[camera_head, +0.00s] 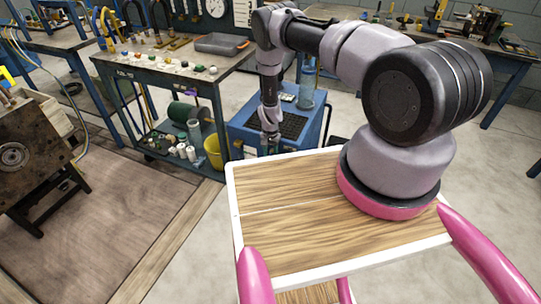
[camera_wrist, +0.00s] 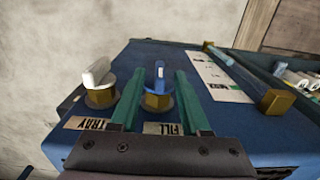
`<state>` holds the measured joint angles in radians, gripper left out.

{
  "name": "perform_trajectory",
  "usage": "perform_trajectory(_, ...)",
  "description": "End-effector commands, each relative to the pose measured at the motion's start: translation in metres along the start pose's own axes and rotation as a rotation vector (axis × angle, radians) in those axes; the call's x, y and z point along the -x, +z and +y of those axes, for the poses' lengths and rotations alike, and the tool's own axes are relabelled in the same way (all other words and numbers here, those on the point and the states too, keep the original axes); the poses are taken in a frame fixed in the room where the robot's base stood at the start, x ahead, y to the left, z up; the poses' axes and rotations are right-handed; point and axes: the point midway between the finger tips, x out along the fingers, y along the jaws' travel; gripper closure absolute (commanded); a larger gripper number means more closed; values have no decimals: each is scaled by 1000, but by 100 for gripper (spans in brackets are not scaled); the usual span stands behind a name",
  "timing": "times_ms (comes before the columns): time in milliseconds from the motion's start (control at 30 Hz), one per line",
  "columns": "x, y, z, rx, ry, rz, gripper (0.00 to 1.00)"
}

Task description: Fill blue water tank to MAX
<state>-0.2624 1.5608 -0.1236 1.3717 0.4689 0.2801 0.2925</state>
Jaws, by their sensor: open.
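A blue unit (camera_head: 240,137) with a dark grated top stands on the floor beyond my wooden deck. In the wrist view, its blue top (camera_wrist: 235,128) carries a blue-handled valve (camera_wrist: 159,80) on a brass body, with a label reading FILL (camera_wrist: 163,128). A white-handled valve (camera_wrist: 96,73) stands to its left, by a label reading TRAY. My gripper (camera_wrist: 158,78) is open, its green fingers on either side of the blue handle, with gaps visible. My gripper (camera_head: 270,132) is small in the head view. The water level and any MAX mark cannot be made out.
A clear cylinder (camera_head: 306,94) stands at the unit's back. A workbench (camera_head: 140,72) with small parts and a grey tray (camera_head: 221,44) is on the left, a yellow bucket (camera_head: 213,152) below. In the wrist view, a white printed sheet (camera_wrist: 217,77) lies right of the valves.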

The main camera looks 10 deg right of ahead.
Motion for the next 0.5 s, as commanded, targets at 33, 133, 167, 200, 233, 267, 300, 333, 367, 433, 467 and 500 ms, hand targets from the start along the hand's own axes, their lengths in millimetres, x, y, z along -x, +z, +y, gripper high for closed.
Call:
perform_trajectory(33,-2,0,0,0,0,0,54)
perform_trajectory(133,-2,0,0,0,0,0,54)
perform_trajectory(167,-2,0,0,0,0,0,54)
perform_trajectory(200,-2,0,0,0,0,0,54)
perform_trajectory(233,-2,0,0,0,0,0,54)
perform_trajectory(267,-2,0,0,0,0,0,54)
perform_trajectory(300,-2,0,0,0,0,0,61)
perform_trajectory(333,-2,0,0,0,0,0,73)
perform_trajectory(367,-2,0,0,0,0,0,84)
perform_trajectory(433,-2,0,0,0,0,0,100)
perform_trajectory(467,-2,0,0,0,0,0,100)
perform_trajectory(500,-2,0,0,0,0,0,100)
